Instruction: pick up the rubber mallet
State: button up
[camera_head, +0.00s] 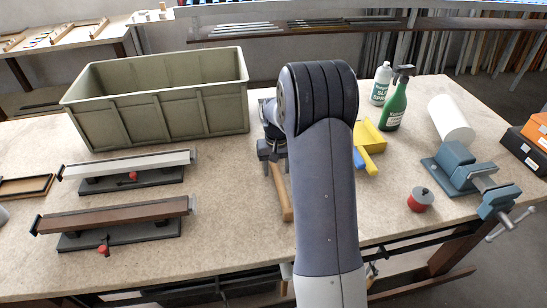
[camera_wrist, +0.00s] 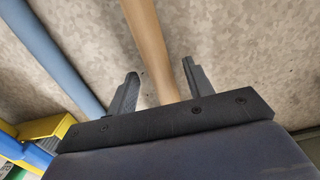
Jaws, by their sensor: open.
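The rubber mallet shows only as its light wooden handle (camera_head: 280,192), lying on the bench just left of my forearm. Its head is hidden behind my arm and gripper in the head view and is out of frame in the wrist view. My gripper (camera_head: 273,168) is over the handle, pointing down. In the wrist view my gripper (camera_wrist: 160,68) is open, with the handle (camera_wrist: 152,45) running between its two dark fingers. A gap shows left of the handle.
A blue-grey rod (camera_wrist: 52,55) lies left of the fingers in the wrist view. A green crate (camera_head: 160,108) and two clamped profiles (camera_head: 125,165) are left.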

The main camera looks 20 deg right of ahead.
jog(key=shift+a+f, duration=0.1)
jog(key=shift+f, duration=0.5)
jog(key=shift+c, duration=0.6)
grip_shut()
